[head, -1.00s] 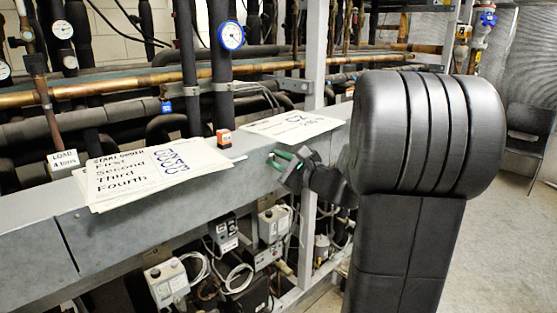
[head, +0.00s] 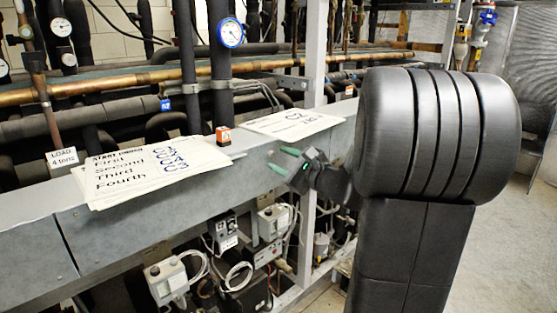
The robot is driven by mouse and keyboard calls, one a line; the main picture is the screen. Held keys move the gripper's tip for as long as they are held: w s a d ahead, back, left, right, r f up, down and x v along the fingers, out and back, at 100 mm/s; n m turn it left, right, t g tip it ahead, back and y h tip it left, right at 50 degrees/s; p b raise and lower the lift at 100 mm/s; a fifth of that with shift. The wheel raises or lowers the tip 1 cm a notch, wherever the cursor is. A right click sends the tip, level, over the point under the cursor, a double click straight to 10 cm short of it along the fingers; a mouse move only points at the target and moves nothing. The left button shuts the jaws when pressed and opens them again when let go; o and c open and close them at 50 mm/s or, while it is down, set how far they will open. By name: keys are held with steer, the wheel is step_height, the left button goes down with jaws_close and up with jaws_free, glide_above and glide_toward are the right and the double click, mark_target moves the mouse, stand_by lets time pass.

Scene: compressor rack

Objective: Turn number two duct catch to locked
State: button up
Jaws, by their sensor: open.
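My gripper (head: 283,160) is open, with its two green-tipped fingers apart. It is beside the front edge of the long grey duct (head: 150,212), just below the right-hand card, and nothing shows between its fingers. I cannot make out a catch marked number two; one may be hidden behind my gripper or arm. The card (head: 293,123) behind my gripper reads "C2" with a smaller line under it. A larger card (head: 155,170) to the left reads "START ORDER" with First to Fourth listed.
An orange-and-white block (head: 223,136) stands on the duct between the cards. A "LOAD 4 tons" label (head: 62,158) is at the far left. Grey control boxes (head: 165,280) and cables hang below the duct. Pipes and gauges (head: 230,33) stand behind. Open floor is at right.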

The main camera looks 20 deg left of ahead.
steer(key=b+v, duration=0.1)
steer(key=v, duration=1.1)
steer(key=shift+a, duration=0.1)
steer(key=p+x, duration=0.1)
steer(key=x, duration=1.2)
steer(key=shift+w+a, duration=0.15)
steer(key=shift+a, duration=0.2)
steer(key=shift+d, duration=0.15)
